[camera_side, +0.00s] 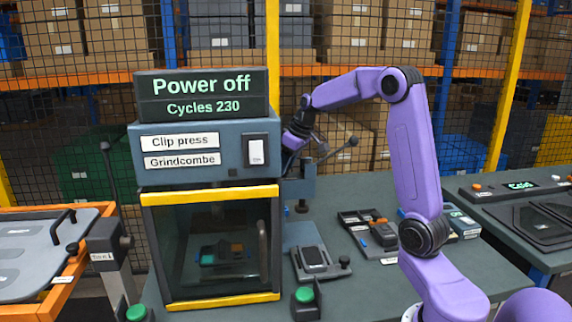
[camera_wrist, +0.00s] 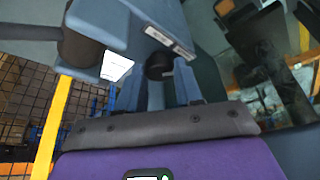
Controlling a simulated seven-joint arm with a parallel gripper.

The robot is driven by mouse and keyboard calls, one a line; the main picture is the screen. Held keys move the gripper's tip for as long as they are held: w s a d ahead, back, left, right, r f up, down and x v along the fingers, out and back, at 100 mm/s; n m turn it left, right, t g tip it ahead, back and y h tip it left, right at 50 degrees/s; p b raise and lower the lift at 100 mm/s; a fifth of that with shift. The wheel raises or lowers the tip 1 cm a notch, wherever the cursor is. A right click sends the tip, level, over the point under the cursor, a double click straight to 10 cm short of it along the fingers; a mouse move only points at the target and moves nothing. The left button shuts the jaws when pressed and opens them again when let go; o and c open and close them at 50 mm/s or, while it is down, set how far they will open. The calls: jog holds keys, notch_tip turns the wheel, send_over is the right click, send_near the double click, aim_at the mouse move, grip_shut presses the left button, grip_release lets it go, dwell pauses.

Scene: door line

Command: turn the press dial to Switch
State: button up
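The clip press (camera_side: 205,160) is a blue-grey cabinet with a glazed, yellow-edged front. Its display (camera_side: 200,95) reads "Power off" and "Cycles 230". My gripper (camera_side: 297,138) is at the press's upper right side, partly hidden by dark parts. In the wrist view, the two blue-grey fingers of my gripper (camera_wrist: 168,84) stand a little apart, pointing at a dark round knob (camera_wrist: 159,65), which seems to be the dial. The knob is at the fingertips; whether they grip it is unclear. A white label (camera_wrist: 170,42) sits beside it, too small to read. The dial's setting cannot be read.
A white rocker switch (camera_side: 256,151) is on the press front. A black-knobbed lever (camera_side: 338,151) sticks out close to my gripper. Small devices (camera_side: 318,262) and trays (camera_side: 367,232) lie on the bench (camera_side: 420,270). Green buttons (camera_side: 305,295) stand at its front.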

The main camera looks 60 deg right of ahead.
jog(key=shift+m+h, duration=0.3)
jog(key=shift+m, duration=0.4)
jog(key=o, duration=1)
jog(key=v, duration=1.7)
jog(key=shift+s+a+r, duration=0.1)
jog(key=shift+s+r, duration=0.05)
